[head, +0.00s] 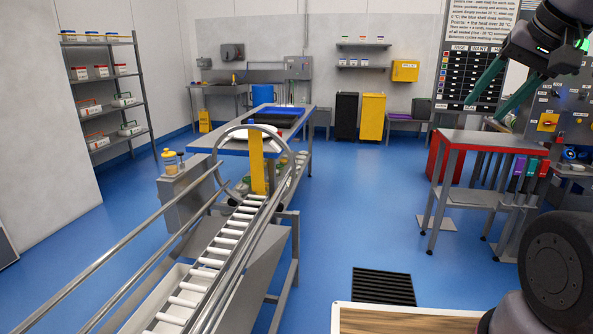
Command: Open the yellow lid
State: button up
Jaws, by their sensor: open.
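A tall yellow bin (372,117) stands against the back wall, beside a tall black bin (345,117). Its top looks closed, but it is too small to make out a separate lid. A small jar with a yellow top (169,154) stands on a grey box at the left of the roller conveyor. A yellow box (405,70) hangs on the back wall. Which of these carries the yellow lid I cannot tell. My gripper (484,111) is at the upper right, its two green fingers spread and empty, in front of the wall chart and apart from all these things.
The roller conveyor (222,243) with rails runs from the lower left to a blue-topped table (298,122). A black floor grate (383,286) lies ahead. Blue floor (365,200) is clear in the middle.

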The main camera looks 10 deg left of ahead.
aim_at(167, 154)
jog(key=i, duration=4.1)
jog(key=i+u, duration=0.1)
jog(key=i, duration=0.8)
jog(key=i+l+u, duration=0.1)
jog(key=i, duration=0.75)
jog(key=i+l+u, duration=0.15)
jog(key=u, duration=2.3)
jog(key=j+u, duration=0.1)
jog(key=u, duration=0.75)
jog(key=j+u, duration=0.1)
jog(key=u, duration=0.75)
jog(key=i+j+u, duration=0.25)
